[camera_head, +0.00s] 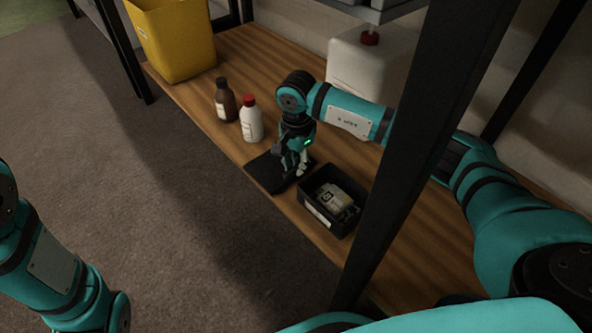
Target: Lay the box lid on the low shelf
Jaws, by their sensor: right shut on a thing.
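The box lid (264,175) is a flat black piece, lying on or just above the low wooden shelf (234,62) near its front edge, left of the black box. My right gripper (297,167) points down over the lid and is shut on it; its fingertips partly hide the lid's right side. The open black box (318,217) stands on the shelf to the right, with a pale grey device (333,198) inside. My left arm shows at the lower left, but its gripper is out of view.
A brown bottle (225,100) and a white bottle with a red cap (251,122) stand just behind the lid. A yellow bin (177,42) is at the far left. A white canister (365,68) stands behind my right arm. A dark post (415,150) rises right of the box.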

